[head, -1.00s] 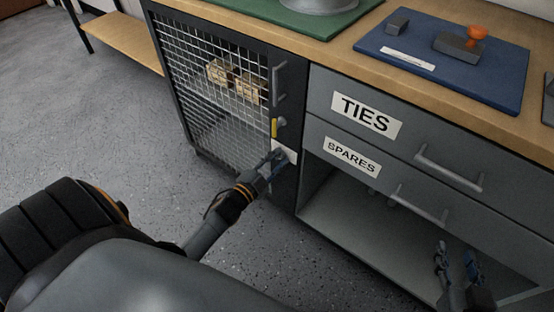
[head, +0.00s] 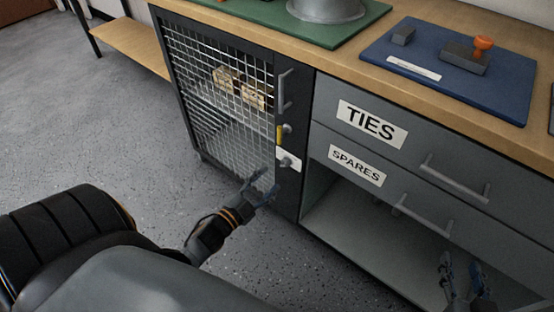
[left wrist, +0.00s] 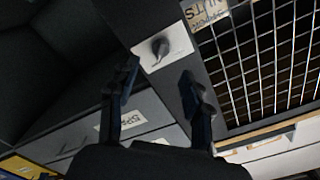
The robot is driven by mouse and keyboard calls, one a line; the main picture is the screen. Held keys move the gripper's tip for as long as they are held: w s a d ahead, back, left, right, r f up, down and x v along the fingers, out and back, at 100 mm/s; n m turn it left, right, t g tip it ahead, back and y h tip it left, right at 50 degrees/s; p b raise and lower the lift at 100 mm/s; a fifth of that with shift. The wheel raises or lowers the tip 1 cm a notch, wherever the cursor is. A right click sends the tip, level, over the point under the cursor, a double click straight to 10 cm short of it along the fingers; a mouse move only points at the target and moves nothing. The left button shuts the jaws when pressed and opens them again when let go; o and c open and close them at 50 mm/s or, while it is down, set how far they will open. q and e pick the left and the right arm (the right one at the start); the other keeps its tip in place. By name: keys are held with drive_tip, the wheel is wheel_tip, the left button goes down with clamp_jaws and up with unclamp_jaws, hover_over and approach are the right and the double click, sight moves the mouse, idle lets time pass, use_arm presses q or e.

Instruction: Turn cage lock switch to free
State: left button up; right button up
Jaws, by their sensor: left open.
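The wire cage door (head: 222,100) is shut on the cabinet's left. On its dark frame is a white plate with a small grey knob (head: 286,162), seemingly the lock switch; the plate's markings are too small to read. The knob also shows in the left wrist view (left wrist: 160,47), just beyond my fingertips. A second knob (head: 287,128) with a yellow strip (head: 279,134) sits above it. My left gripper (head: 262,188) is open and empty, below and left of the plate, apart from the knob. My right gripper (head: 462,268) is open and empty near the lower shelf.
A vertical handle (head: 284,92) stands out from the cage door. Boxes (head: 240,88) sit inside. Drawers labelled TIES (head: 372,125) and SPARES (head: 357,166) have bar handles, above an open shelf (head: 370,235).

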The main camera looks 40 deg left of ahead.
use_arm(q)
drive_tip(key=shift+s+a, duration=0.2)
drive_tip(key=shift+s, duration=2.15)
